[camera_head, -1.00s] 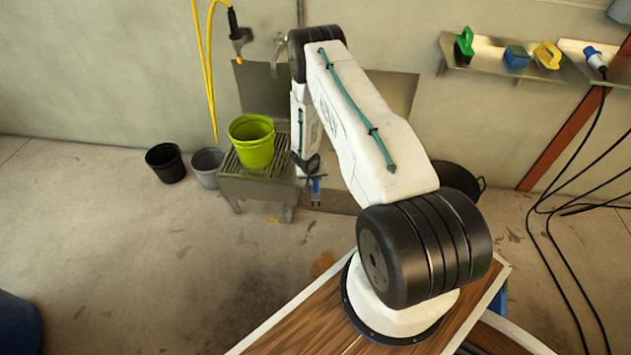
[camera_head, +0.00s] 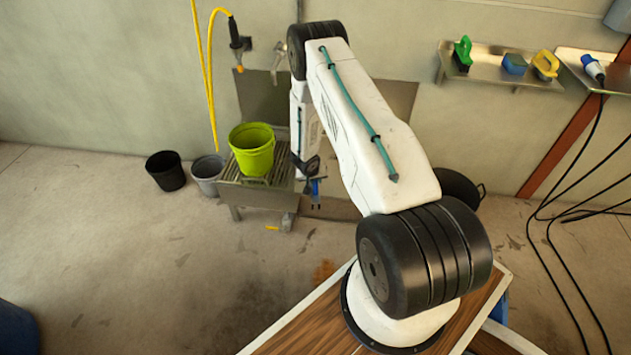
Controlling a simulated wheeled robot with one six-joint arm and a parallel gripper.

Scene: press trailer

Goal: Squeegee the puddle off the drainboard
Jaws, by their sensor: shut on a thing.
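The metal drainboard (camera_head: 233,174) with a slatted top stands against the back wall. A lime-green bucket (camera_head: 252,152) stands upright on it. I cannot make out a puddle on the slats; the bucket and my arm hide part of the top. My gripper (camera_head: 314,190) hangs low at the drainboard's right end. It is shut on a small blue thing that is mostly hidden, and I cannot tell whether this is the squeegee or whether it touches the drainboard.
A black bucket (camera_head: 166,172) and a grey bucket (camera_head: 207,174) stand on the floor left of the drainboard. A spray nozzle (camera_head: 236,42) on a yellow hose hangs above. A wall shelf (camera_head: 487,72) holds cleaning tools. Black cables (camera_head: 548,215) hang at right.

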